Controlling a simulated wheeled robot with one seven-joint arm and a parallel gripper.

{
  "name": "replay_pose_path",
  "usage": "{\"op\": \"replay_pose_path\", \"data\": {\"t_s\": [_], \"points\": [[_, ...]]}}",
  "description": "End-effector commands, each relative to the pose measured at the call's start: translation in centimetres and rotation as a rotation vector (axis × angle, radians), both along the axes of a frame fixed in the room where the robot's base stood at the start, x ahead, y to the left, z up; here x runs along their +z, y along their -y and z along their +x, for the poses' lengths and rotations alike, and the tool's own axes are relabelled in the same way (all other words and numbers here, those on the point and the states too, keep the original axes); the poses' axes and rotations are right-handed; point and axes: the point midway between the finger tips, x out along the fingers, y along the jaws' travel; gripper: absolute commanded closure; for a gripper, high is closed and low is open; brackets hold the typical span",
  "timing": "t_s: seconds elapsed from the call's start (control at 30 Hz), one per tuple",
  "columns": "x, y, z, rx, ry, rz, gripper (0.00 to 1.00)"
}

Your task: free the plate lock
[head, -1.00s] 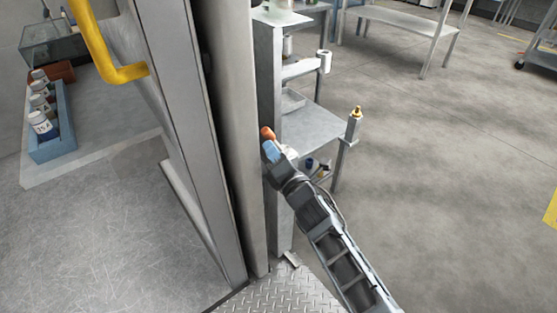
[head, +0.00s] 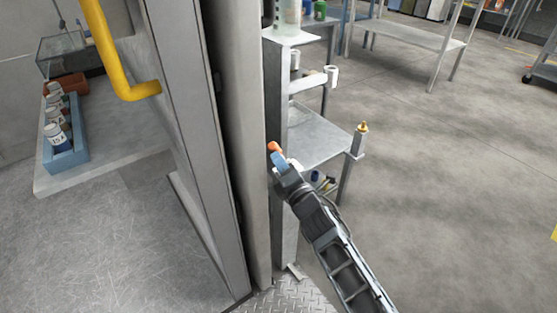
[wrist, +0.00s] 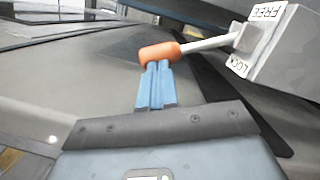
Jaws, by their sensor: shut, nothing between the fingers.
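The plate lock shows in the wrist view as a lever with an orange grip (wrist: 160,52) on a pale rod (wrist: 208,43). The rod runs into a light grey housing (wrist: 285,45) labelled LOCK (wrist: 238,63) and FREE (wrist: 267,10), the lettering turned over. The rod meets the housing between the two labels. My gripper (wrist: 155,66) has its blue fingers together, with their tips at the orange grip, apparently touching it but not around it. In the head view my gripper (head: 278,158) is just below the orange grip (head: 273,147), beside the tall grey post; the housing is hidden there.
The tall grey post (head: 240,140) stands close left of my gripper. A metal shelf unit (head: 315,140) with a brass-tipped fitting (head: 362,130) is just behind. A yellow handle (head: 125,70) and a blue bin of bottles (head: 65,145) are at left. Open floor (head: 450,180) lies right.

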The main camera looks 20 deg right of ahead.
Motion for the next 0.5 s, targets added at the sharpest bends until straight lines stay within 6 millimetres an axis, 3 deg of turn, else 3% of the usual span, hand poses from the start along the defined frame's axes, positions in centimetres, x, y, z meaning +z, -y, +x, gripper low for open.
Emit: {"op": "replay_pose_path", "data": {"t_s": [0.5], "points": [[1.9, 1.7, 0.5, -0.003, -0.048, 0.180, 1.00]]}}
